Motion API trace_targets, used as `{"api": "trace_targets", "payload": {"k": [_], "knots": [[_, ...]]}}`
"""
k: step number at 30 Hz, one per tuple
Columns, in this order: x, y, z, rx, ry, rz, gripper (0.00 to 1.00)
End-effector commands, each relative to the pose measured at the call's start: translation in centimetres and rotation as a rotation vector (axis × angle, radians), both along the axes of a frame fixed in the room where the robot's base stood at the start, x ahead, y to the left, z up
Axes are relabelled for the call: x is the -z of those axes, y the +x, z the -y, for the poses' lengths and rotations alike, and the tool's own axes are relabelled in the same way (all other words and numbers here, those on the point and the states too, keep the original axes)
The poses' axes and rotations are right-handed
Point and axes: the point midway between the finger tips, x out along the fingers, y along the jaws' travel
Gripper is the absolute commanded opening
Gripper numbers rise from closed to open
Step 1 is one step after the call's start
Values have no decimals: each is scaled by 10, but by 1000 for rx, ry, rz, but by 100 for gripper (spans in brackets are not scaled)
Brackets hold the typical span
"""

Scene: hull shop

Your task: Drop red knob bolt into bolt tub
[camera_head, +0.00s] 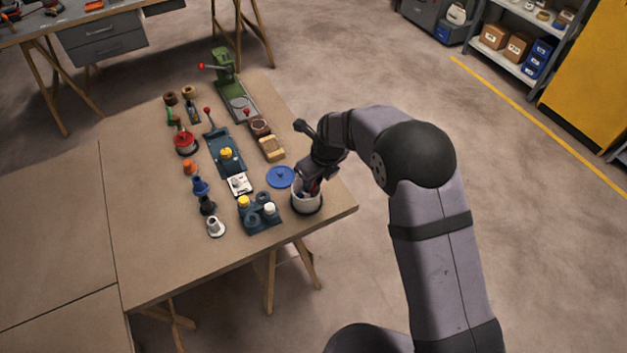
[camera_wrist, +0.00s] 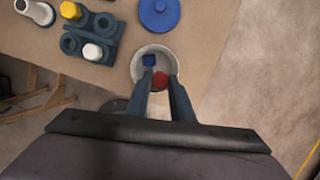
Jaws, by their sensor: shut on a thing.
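The bolt tub (camera_head: 306,204) is a round, pale, open tub near the table's right front corner; its rim also shows in the wrist view (camera_wrist: 137,64). My gripper (camera_head: 313,185) is over the tub's mouth, pointing down. In the wrist view my gripper (camera_wrist: 160,80) is shut on the red knob bolt (camera_wrist: 160,80), with the red knob between the fingertips. The bolt's lower part is hidden.
A blue round lid (camera_head: 280,177) lies beside the tub. A dark blue rack (camera_head: 260,213) with yellow and white pieces stands to its left. Several fixtures and coloured knobs cover the middle of the table (camera_head: 150,240). The table's left front is bare.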

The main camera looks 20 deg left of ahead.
Motion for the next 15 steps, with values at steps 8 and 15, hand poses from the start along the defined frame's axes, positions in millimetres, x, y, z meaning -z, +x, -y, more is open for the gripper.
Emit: {"api": "trace_targets", "payload": {"k": [8, 15], "knots": [[-1, 0, 0, 0, 0, 0, 43], [-1, 0, 0, 0, 0, 0, 43]]}}
